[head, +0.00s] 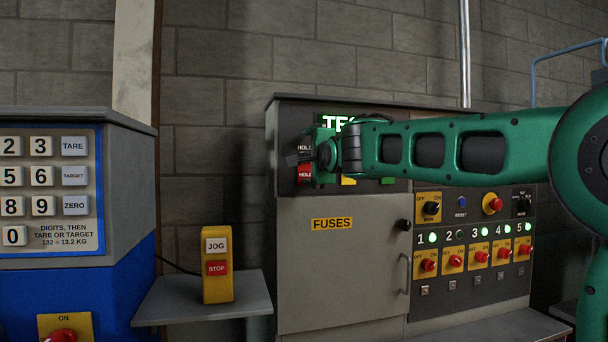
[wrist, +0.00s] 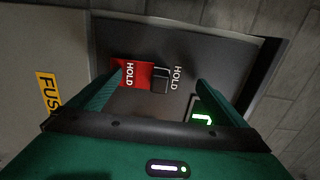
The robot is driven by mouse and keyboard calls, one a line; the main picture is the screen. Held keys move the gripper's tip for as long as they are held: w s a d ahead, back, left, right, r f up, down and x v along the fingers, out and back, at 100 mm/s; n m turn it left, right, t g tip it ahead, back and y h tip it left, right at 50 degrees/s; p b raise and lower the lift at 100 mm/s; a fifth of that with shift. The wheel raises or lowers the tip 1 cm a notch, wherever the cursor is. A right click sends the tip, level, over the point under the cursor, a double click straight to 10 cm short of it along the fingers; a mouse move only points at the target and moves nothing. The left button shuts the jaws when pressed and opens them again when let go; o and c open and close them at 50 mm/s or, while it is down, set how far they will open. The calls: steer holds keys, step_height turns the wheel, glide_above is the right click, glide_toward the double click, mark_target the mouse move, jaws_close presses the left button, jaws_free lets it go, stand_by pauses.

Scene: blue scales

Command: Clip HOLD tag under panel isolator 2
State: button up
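The red HOLD tag (head: 305,173) hangs on the upper front of the grey panel, below a white HOLD label. In the wrist view the red tag (wrist: 131,74) shows with a black block (wrist: 160,79) beside it. My gripper (wrist: 159,74) is open, its fingers either side of the tag and block; the left finger overlaps the tag's edge, and I cannot tell whether it touches. In the head view my gripper (head: 312,158) partly hides this area. Isolator 2 (head: 454,261) has a red knob on a yellow plate, with a small clip (head: 451,286) under it. Its lamp (head: 460,235) is dark.
The FUSES door (head: 335,265) is shut, with a handle (head: 405,275) protruding. Yellow (head: 348,181) and green (head: 387,181) pieces show below my arm. A JOG/STOP box (head: 217,265) stands on a shelf at left. A ledge (head: 500,327) lies below the isolators.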

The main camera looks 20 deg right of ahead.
steer(key=shift+w+f, duration=0.1)
steer(key=shift+f, duration=0.1)
steer(key=shift+d+f, duration=0.1)
steer(key=shift+f, duration=0.95)
steer(key=shift+r, duration=0.15)
steer(key=c, duration=1.1)
steer(key=shift+r, duration=0.3)
steer(key=c, duration=0.9)
steer(key=shift+c, duration=1.4)
steer(key=shift+f, duration=0.45)
jaws_close()
steer(key=shift+s+r, duration=0.1)
steer(key=shift+s, duration=0.15)
